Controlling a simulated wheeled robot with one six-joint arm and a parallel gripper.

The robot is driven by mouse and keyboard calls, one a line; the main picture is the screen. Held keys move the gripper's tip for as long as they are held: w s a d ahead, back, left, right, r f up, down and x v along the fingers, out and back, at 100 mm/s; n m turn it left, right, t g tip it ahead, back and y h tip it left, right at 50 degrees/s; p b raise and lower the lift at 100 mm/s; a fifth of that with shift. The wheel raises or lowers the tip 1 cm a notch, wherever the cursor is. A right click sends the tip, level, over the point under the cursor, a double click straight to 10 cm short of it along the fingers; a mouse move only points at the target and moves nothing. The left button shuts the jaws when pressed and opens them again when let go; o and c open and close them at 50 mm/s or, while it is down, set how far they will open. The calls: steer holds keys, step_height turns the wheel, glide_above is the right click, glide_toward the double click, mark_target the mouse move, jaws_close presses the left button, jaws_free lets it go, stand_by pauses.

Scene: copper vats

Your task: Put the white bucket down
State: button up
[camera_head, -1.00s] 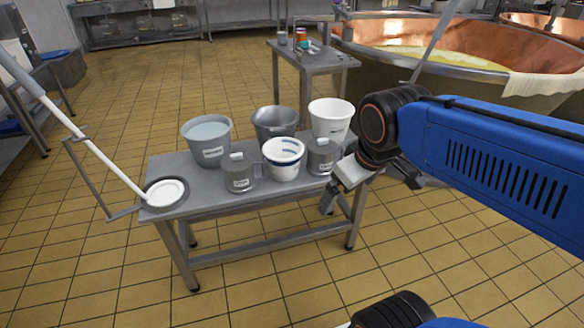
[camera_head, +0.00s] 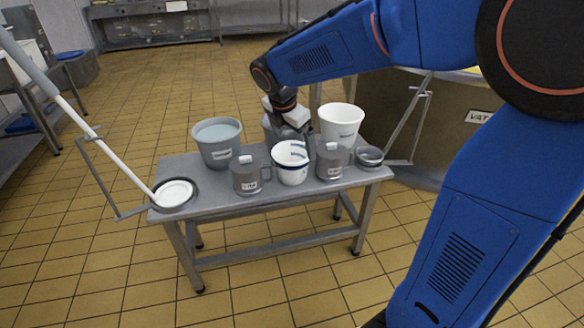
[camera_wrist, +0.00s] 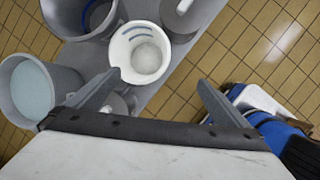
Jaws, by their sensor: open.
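A tall white bucket (camera_head: 342,124) stands upright at the back right of the grey metal table (camera_head: 209,196). A smaller white pot with blue stripes (camera_head: 291,163) stands near the front middle; its open top also shows in the wrist view (camera_wrist: 140,52). My gripper (camera_head: 288,130) is over the back middle of the table, left of the tall bucket, and hides most of a grey bucket. In the wrist view its two fingers are spread, with nothing clamped between them. I cannot tell its height above the table.
A grey bucket of pale liquid (camera_head: 217,142) stands at left, a small grey bowl (camera_head: 369,157) at the right end. A long-handled tool with a white disc (camera_head: 174,193) lies over the left edge. A vat stands behind at right.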

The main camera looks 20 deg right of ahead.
steer(key=w+n, duration=0.1)
steer(key=w+a+f+n, duration=0.1)
steer(key=w, duration=0.1)
steer(key=w+a+f+n, duration=0.1)
steer(key=shift+w+a+h, duration=0.1)
steer(key=shift+w+h, duration=0.05)
steer(key=shift+h, duration=0.15)
steer(key=x, duration=1.7)
steer(key=shift+w, duration=0.1)
steer(key=shift+c, duration=0.6)
steer(key=c, duration=0.7)
steer(key=shift+r, duration=0.1)
